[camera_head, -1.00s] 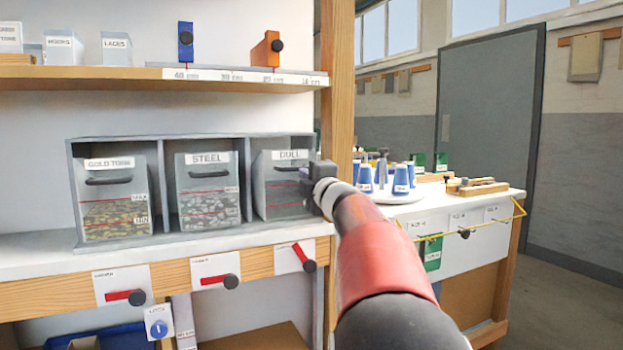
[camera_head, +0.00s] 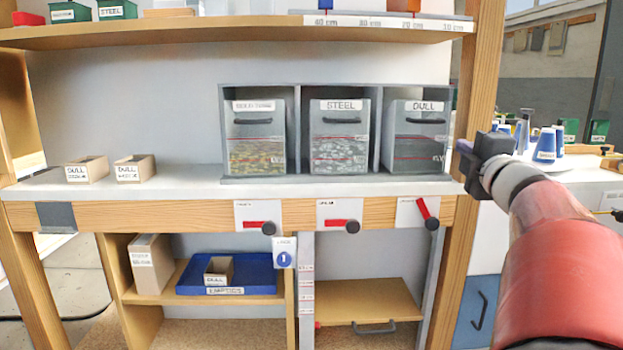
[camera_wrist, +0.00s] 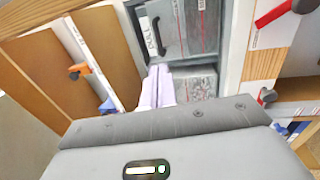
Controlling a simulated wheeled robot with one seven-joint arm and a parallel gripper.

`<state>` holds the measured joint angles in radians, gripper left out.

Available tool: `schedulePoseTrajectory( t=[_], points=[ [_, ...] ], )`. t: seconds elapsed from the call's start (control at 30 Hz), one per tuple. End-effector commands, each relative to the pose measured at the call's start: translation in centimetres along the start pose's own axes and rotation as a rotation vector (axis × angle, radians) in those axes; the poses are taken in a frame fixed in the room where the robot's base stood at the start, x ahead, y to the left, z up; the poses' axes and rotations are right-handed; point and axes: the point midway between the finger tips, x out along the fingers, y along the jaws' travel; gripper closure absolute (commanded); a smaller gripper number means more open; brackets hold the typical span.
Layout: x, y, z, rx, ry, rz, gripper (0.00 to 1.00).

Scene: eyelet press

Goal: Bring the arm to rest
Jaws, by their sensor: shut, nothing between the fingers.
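My gripper (camera_head: 478,160) is at the right of the head view, at the end of my red and grey arm. It is in front of the wooden post, just right of the bin marked DULL (camera_head: 415,135). In the wrist view my gripper's pale fingers (camera_wrist: 156,88) are together, with nothing seen between them. Beyond them the wrist view shows the bins (camera_wrist: 195,82) and the shelf, turned sideways. I cannot tell from the head view whether the fingertips touch anything.
The STEEL bin (camera_head: 340,135) and GOLD TONE bin (camera_head: 258,135) stand left of DULL. Red-handled levers (camera_head: 343,224) line the bench front. Two small boxes (camera_head: 88,170) sit on the left bench. A blue tray (camera_head: 228,275) is below.

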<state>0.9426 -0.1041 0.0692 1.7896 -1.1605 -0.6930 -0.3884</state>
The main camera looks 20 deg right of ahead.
Motion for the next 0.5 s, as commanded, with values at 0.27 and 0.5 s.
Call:
schedulePoseTrajectory(
  t=[0.27, 0.5],
  points=[
    [-1.1, -1.0, -4.2, 0.241, -0.124, -0.024, 1.0],
    [-9.6, -10.6, -12.7, 0.81, -0.409, -0.309, 1.0]
  ],
)
